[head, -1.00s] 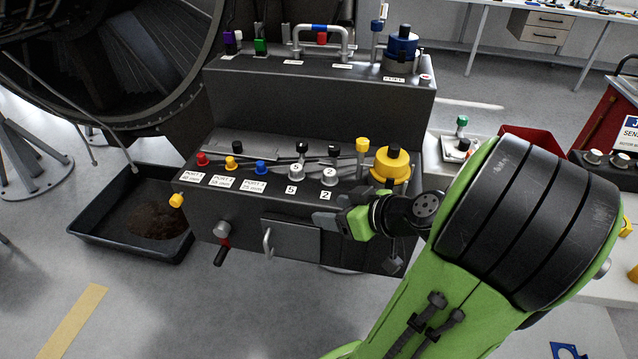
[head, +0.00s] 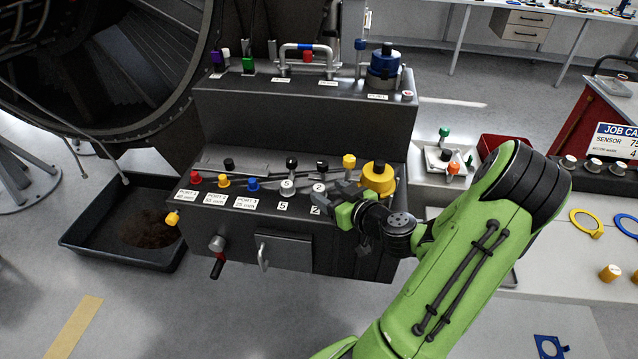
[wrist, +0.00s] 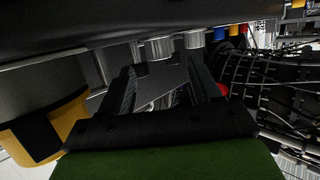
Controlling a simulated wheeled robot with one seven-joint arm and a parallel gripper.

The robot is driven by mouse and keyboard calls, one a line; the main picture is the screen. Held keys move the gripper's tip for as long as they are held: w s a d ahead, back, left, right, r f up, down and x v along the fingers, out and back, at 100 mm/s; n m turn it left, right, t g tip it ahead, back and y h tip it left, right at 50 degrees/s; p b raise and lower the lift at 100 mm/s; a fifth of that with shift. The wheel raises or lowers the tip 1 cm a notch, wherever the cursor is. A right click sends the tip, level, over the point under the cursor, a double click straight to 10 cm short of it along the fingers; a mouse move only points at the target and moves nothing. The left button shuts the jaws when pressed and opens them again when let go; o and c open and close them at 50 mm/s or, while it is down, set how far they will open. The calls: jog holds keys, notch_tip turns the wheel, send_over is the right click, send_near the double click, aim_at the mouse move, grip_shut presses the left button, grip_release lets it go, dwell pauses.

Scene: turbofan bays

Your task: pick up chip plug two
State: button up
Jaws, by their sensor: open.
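Chip plug two (head: 319,187) is a silver plug with a round white face marked 2 and a black knob above it, on the lower front ledge of the dark console. My gripper (head: 330,198) is close to its lower right in the head view, over the label 2, which it partly covers. In the wrist view the two dark fingers of my gripper (wrist: 165,85) stand apart. Silver cylinders hang just beyond the fingers; I cannot tell for certain which is plug two. No hold on the plug shows.
Plug five (head: 287,186) is close on the left. The large yellow cap (head: 378,179) is close on the right. Red, yellow and blue port plugs line the ledge's left. A higher step behind carries a metal handle (head: 304,48) and a blue cap (head: 384,64).

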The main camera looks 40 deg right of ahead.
aim_at(321, 189)
jog(key=x, duration=0.2)
jog(key=p+x, duration=0.1)
jog(key=x, duration=0.2)
jog(key=shift+w+f, duration=0.2)
jog(key=shift+f, duration=0.1)
jog(key=shift+s, duration=0.1)
jog(key=shift+c, duration=0.3)
jog(key=c, duration=1)
jog(key=shift+r, duration=0.1)
